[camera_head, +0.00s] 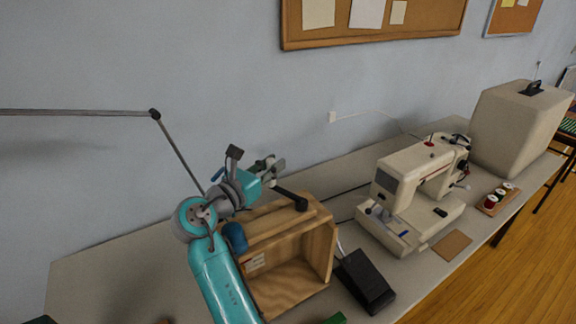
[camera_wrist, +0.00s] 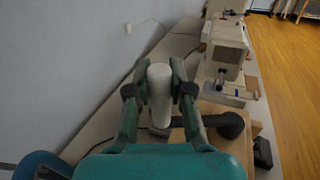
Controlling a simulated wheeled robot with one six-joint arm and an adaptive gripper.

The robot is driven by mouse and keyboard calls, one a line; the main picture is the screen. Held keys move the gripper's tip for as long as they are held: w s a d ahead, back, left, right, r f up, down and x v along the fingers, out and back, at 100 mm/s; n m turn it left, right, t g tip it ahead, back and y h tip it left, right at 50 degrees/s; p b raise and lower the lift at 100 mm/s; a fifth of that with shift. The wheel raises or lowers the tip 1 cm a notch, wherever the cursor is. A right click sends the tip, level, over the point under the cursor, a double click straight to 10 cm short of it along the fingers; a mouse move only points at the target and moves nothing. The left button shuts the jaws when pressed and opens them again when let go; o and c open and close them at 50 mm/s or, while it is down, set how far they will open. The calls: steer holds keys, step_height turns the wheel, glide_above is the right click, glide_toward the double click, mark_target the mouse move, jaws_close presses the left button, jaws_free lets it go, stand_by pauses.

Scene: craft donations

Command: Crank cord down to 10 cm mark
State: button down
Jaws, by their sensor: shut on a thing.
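A wooden box (camera_head: 325,243) with an open front stands on the table, with a dark crank arm (camera_head: 291,196) at its top edge. In the wrist view, a pale rounded handle (camera_wrist: 159,98) stands between the fingers, and the dark crank arm (camera_wrist: 213,121) runs right from it to a black round end. My gripper (camera_wrist: 159,90) is shut on this handle. I cannot make out the cord or a 10 cm mark. A small pale label (camera_head: 257,262) shows inside the box.
A black foot pedal (camera_head: 365,280) lies just right of the box. A cream sewing machine (camera_head: 415,190), a brown patch (camera_head: 452,245), a thread spool rack (camera_head: 497,199) and a large cream cover (camera_head: 520,122) stand farther right. The wall is close behind the table.

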stand_by(0.4)
steer(key=c, duration=1)
jaws_free()
steer(key=v, duration=1.1)
steer(key=shift+s+a, duration=0.25)
steer(key=shift+s, duration=0.1)
